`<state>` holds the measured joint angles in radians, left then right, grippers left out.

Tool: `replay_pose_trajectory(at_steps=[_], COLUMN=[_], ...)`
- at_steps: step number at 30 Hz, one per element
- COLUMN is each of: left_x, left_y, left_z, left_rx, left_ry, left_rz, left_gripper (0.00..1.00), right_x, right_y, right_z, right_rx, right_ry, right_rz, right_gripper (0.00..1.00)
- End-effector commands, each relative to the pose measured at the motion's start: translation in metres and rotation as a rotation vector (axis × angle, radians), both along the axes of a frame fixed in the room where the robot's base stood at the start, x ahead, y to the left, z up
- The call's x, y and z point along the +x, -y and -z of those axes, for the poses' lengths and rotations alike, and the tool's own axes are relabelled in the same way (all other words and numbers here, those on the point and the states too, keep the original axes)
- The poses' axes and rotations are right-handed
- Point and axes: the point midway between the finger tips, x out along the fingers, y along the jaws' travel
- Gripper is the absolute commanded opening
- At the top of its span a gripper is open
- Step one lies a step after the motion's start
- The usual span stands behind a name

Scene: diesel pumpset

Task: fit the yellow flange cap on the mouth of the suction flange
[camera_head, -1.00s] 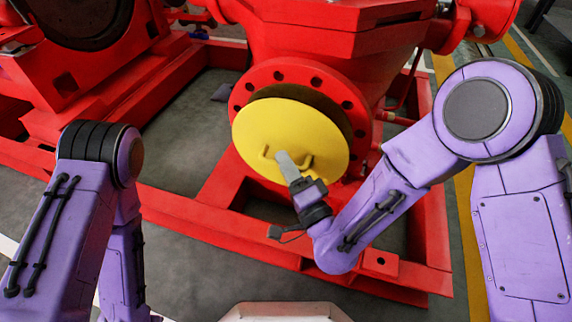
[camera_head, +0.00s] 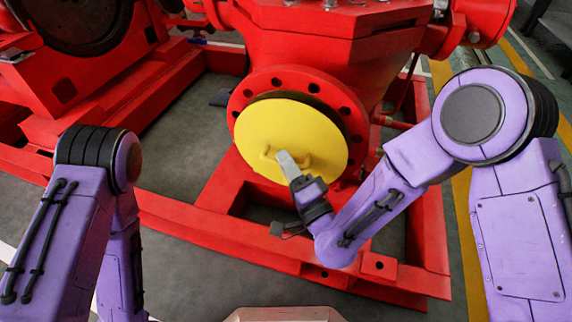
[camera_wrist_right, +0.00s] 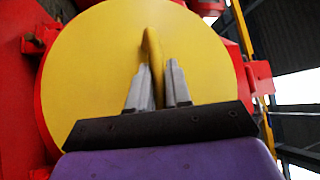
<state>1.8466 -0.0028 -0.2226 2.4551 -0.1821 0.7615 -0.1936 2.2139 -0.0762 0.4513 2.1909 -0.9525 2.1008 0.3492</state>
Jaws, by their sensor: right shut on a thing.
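The yellow flange cap (camera_head: 300,128) is a round disc with a handle on its front face. My right gripper (camera_head: 288,163) is shut on that handle; in the right wrist view the fingers (camera_wrist_right: 157,75) stand on both sides of the yellow handle (camera_wrist_right: 152,52). The cap is in front of the red suction flange (camera_head: 294,80), a ring with bolt holes. A dark crescent shows between cap and ring along the top and upper right. The cap hides most of the mouth, and I cannot tell whether it touches. My left gripper is out of view.
The red pump body (camera_head: 330,50) rises above the flange. A red base frame (camera_head: 210,228) runs below and around it, with open grey floor between its beams. A red machine (camera_head: 75,75) stands at the left. Yellow floor lines lie at the right.

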Motion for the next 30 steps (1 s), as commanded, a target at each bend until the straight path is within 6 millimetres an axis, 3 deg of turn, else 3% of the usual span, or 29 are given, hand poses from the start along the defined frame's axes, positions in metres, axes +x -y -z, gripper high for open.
replay_pose_trajectory(at_steps=[30], left_x=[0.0], left_y=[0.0], left_z=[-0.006], left_rx=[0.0], left_ry=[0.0], left_rz=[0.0], left_gripper=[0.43], right_x=[0.022], right_y=[0.007], right_z=[-0.001], right_rx=[0.0], right_ry=[0.001], right_rz=[0.0], right_gripper=[0.0])
